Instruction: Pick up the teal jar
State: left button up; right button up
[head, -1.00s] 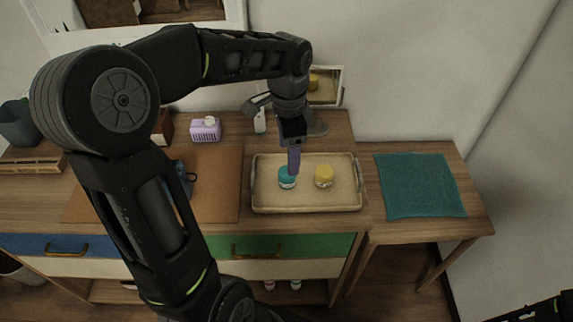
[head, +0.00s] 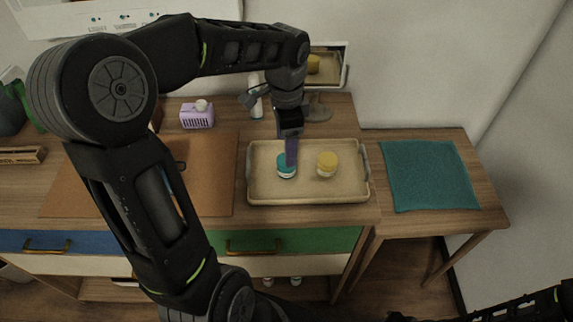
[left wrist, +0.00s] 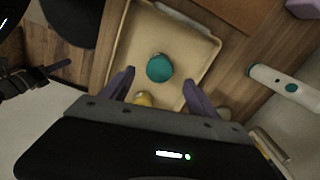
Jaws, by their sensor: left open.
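The teal jar (head: 286,171), with a teal lid and a pale body, stands upright on the left part of a beige tray (head: 308,199). My left gripper (head: 291,152) points down over it, and a purple finger overlaps the lid's back edge in the head view. In the left wrist view the two purple fingers (left wrist: 158,90) are spread apart, with the teal lid (left wrist: 159,67) just ahead of the gap and nothing between them. Contact cannot be told.
A yellow-lidded jar (head: 327,163) stands right of the teal jar on the tray. A white dispenser bottle (head: 256,98) and mirror (head: 328,66) are behind. A brown mat (head: 215,190) lies left, a teal cloth (head: 428,175) right. A lilac box (head: 197,117) stands back left.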

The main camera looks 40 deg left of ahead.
pick_arm(q)
jog(key=shift+f, duration=0.9)
jog(key=shift+f, duration=0.1)
notch_tip(320, 180, down, 5)
jog(key=shift+f+p, duration=0.1)
jog(key=shift+p, duration=0.45)
jog(key=shift+c, duration=0.4)
grip_shut()
jog(key=shift+r, duration=0.2)
notch_tip(320, 180, up, 10)
jog(key=shift+f+b, duration=0.1)
jog(key=shift+b, duration=0.35)
